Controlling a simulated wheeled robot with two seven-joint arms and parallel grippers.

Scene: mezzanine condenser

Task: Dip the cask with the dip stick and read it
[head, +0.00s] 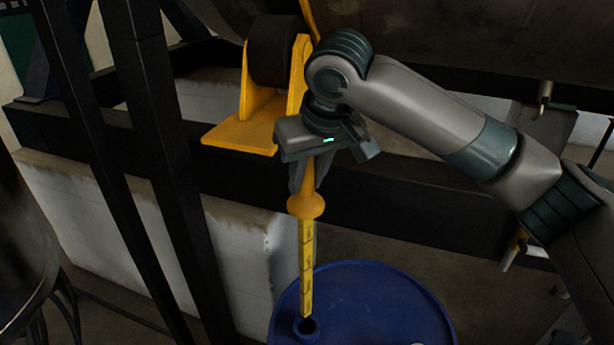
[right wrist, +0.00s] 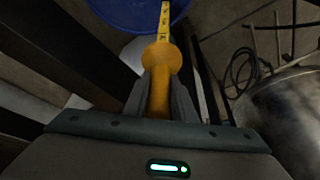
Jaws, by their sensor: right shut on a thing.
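The dip stick (head: 307,262) is a yellow marked rule with an orange knob and grip; it also shows in the right wrist view (right wrist: 165,20). My right gripper (head: 305,180) is shut on its grip, and the fingers (right wrist: 158,100) flank it in the right wrist view. The stick hangs nearly upright, knob just below the fingers. The cask (head: 380,305) is a blue drum below, cut off by the frame's bottom edge. Its dark bung hole (head: 306,327) is at the stick's lower end. I cannot tell whether the tip is inside or just above. My left gripper is out of view.
A yellow bracket with a black roller (head: 272,50) stands behind my right gripper. Dark steel posts (head: 160,130) rise to the left, before a pale block wall (head: 235,215). A metal vessel (head: 22,250) is at far left. A coiled cable (right wrist: 240,70) lies on the floor.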

